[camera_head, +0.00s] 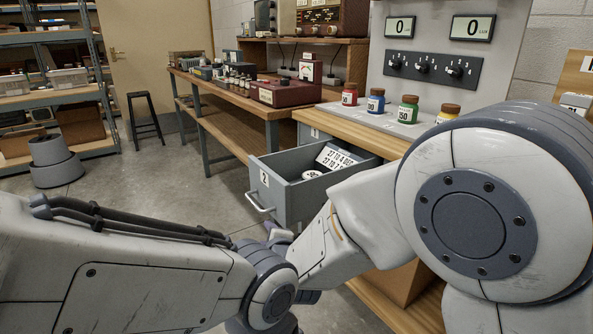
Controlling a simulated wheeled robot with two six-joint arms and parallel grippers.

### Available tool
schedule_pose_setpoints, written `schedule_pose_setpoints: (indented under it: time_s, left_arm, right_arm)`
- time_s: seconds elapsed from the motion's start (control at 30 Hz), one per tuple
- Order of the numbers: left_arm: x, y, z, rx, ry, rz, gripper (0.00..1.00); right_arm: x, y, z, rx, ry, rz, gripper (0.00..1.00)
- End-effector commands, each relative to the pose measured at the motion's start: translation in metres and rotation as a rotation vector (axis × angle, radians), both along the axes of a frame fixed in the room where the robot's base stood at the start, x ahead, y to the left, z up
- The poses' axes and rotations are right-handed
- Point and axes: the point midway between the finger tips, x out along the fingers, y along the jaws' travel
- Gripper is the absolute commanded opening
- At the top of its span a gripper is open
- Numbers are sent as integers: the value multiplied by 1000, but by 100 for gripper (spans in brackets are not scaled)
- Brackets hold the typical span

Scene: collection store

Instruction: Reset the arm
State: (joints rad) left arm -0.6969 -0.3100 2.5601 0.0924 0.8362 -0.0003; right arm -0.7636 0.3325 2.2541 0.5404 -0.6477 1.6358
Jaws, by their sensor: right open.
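My right arm comes in from the right and bends down and inward. Its gripper (279,236) shows only in small part, low in front of the open drawer, and holds nothing that I can see. My left arm (140,270) comes in from the left and crosses the bottom of the view to a dark joint near the middle. My left gripper does not show. The two arms overlap in the picture near the bottom middle; I cannot tell whether they touch.
A grey drawer (273,192) marked 2 stands open, with a printed card (338,158) inside. Red (349,99), blue (375,105), green (408,113) and yellow (446,116) jars stand on the counter beneath two displays reading 0. Open floor and a stool (143,97) lie left.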

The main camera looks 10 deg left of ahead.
Motion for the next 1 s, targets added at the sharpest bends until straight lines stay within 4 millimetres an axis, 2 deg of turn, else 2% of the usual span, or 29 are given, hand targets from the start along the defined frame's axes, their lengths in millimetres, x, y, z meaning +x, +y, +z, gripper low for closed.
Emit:
schedule_pose_setpoints:
  time_s: [0.1,0.3,0.37,0.4,0.47,0.67,0.9,1.0]
  left_arm:
    - [0,0,11,0,0,0,50]
    - [0,0,20,0,0,0,50]
    - [0,0,16,0,0,0,50]
    - [0,0,5,-1,-1,0,50]
    - [0,0,-2,0,0,0,50]
    - [0,0,-2,0,0,0,50]
    - [0,0,-6,0,0,0,50]
    - [0,0,24,0,0,0,50]
  right_arm:
    - [-38,-33,-25,-269,128,166,44]
    - [-123,-89,-64,-630,329,526,44]
    - [-148,-103,-73,-724,352,663,44]
    - [-161,-109,-78,-805,318,777,44]
    - [-176,-112,-74,-914,250,939,44]
    - [-229,-133,-56,-1141,142,1381,44]
    - [-283,-171,-39,-1321,13,1851,44]
    - [-283,-171,-10,-1320,17,1861,44]
